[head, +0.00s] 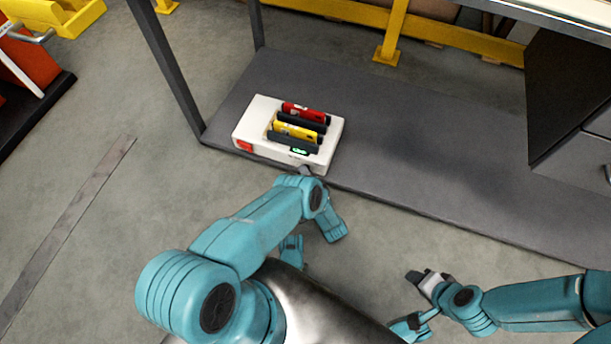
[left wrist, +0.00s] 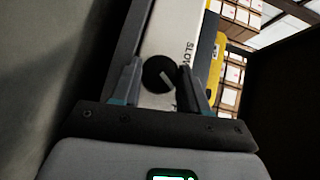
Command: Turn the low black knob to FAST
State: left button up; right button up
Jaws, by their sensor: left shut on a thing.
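The black knob (left wrist: 158,73) is a round dial with a pale pointer line, on the white front face of the charger in the left wrist view. The letters SLOW (left wrist: 188,53) show beside it; a FAST mark cannot be read. My left gripper (left wrist: 160,78) has one finger on each side of the knob and is shut on it. In the head view, the white charger (head: 252,118) sits on a low grey shelf, and my left gripper (head: 308,172) is at its front face. The knob is hidden there. My right gripper (head: 428,282) is away at the lower right.
A red battery (head: 305,111) and a yellow battery (head: 296,131) sit on top of the charger. A red part (head: 244,146) is at its left end. The grey shelf (head: 420,160) is bare to the right. A dark shelf post (head: 168,70) stands at the left.

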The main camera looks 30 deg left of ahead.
pick_arm(q)
jog(key=shift+w+r, duration=0.1)
jog(key=shift+w, duration=0.1)
jog(key=o, duration=1)
jog(key=shift+s, duration=0.25)
jog(key=shift+s+f, duration=0.1)
jog(key=shift+f, duration=0.1)
